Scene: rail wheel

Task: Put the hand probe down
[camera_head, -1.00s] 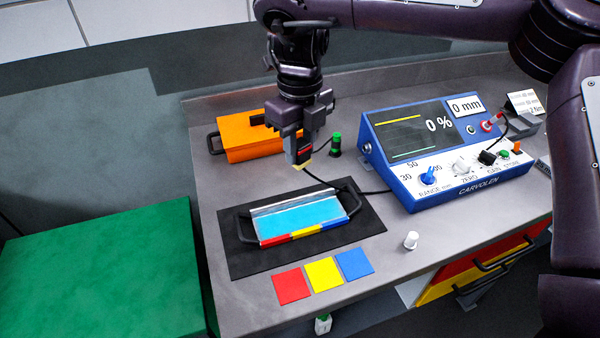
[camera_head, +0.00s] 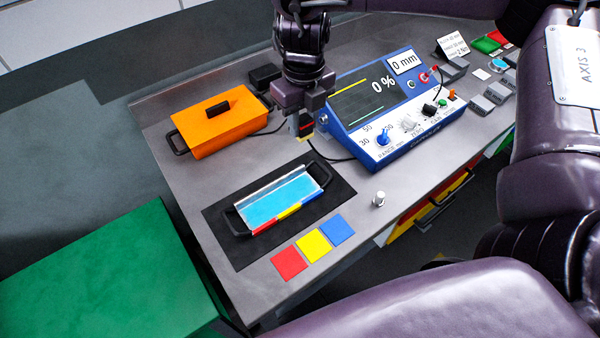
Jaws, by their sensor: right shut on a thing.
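The hand probe (camera_head: 304,131) is a small dark and red piece with a pale yellowish tip. It hangs tip down from my right gripper (camera_head: 301,115), which is shut on it. The probe shows above the bench, between the orange case and the blue instrument, behind the tray. A black cable runs from near the probe across the bench to the instrument. I cannot tell whether the tip touches anything. The blue instrument (camera_head: 392,145) reads 0 % and 0 mm. My left gripper is not in view.
A tray (camera_head: 275,203) with clear blue contents stands on a black mat (camera_head: 333,197). Red, yellow and blue squares (camera_head: 313,245) and a white knob-like piece (camera_head: 379,199) lie nearer. An orange case (camera_head: 215,132) stands left. A green block (camera_head: 105,275) is beside the bench.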

